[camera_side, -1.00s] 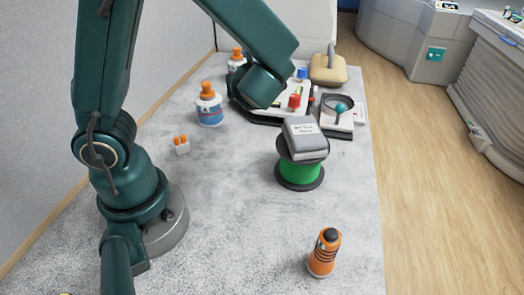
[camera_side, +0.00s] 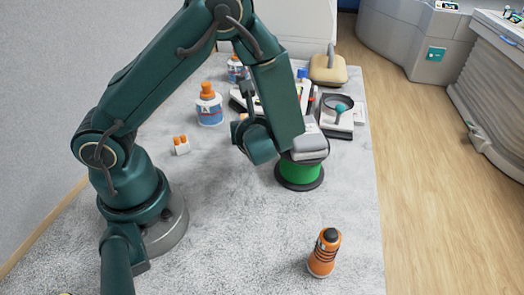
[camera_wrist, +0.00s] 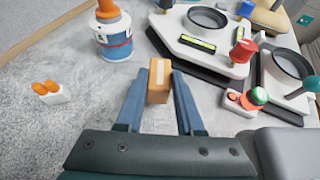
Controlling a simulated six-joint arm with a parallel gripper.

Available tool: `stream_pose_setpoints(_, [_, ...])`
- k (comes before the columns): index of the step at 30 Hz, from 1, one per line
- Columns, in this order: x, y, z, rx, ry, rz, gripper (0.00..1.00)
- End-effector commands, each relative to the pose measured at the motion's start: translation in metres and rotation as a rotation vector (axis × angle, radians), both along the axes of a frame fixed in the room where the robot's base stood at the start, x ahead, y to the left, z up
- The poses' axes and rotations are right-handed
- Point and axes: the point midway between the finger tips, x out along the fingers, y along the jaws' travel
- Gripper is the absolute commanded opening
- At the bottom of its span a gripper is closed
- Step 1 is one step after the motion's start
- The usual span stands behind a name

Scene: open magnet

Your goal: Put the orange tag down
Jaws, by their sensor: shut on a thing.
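The orange tag (camera_wrist: 159,82), a small block with a pale stripe, is between the two blue fingers of my gripper (camera_wrist: 159,78) in the wrist view. The fingers are shut on its sides. Grey worktop (camera_wrist: 95,85) shows around and below it; I cannot tell how high it is held. In the side view my arm bends down left of the green spool, and the tag is not clearly visible there.
A white bottle with orange cap (camera_side: 209,105) and a small white block with orange pegs (camera_side: 181,146) stand left. The green spool (camera_side: 299,174) carries a grey box (camera_side: 310,148). An orange bottle (camera_side: 323,254) stands in front. Devices (camera_wrist: 205,45) crowd the back. The front worktop is mostly clear.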

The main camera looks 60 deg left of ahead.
Motion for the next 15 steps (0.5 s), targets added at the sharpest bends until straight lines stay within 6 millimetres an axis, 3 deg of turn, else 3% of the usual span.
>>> stream_pose_setpoints(6, [0.0, 0.0, -0.019, 0.0, 0.002, -0.001, 0.0])
stream_pose_setpoints(15, [0.0, 0.0, -0.021, -0.001, -0.001, 0.0, 0.0])
